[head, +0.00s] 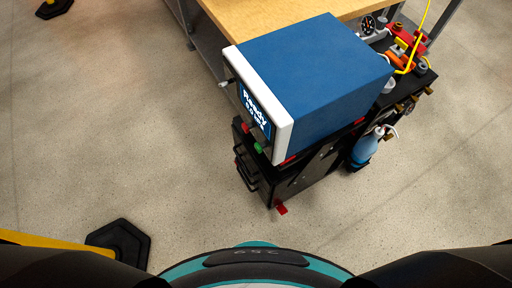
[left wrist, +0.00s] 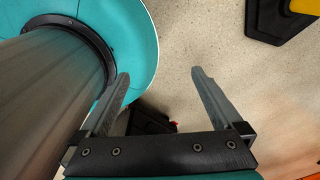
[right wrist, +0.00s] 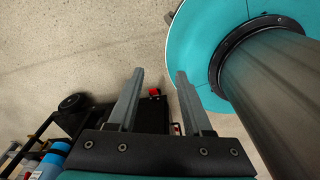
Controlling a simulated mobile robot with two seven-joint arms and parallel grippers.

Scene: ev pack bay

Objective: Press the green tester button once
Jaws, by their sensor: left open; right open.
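The blue tester (head: 315,75) with a white front frame sits on a black cart. Its dark screen (head: 256,112) reads "Ready" with a smaller line below. The green button (head: 259,147) is low on the front panel, near the screen's lower edge, with a red knob (head: 245,128) beside it. My left gripper (left wrist: 160,75) is open and empty, over bare floor beside my base. My right gripper (right wrist: 158,75) is open and empty, with the floor and part of the black cart beyond its fingers. Neither gripper shows in the head view, and both are away from the button.
The black cart (head: 290,183) also carries a blue bottle (head: 364,150) and fittings with a yellow hose (head: 411,58). A wooden-topped bench (head: 262,16) stands behind the tester. A black post base (head: 120,243) is at lower left. Floor in front of the cart is clear.

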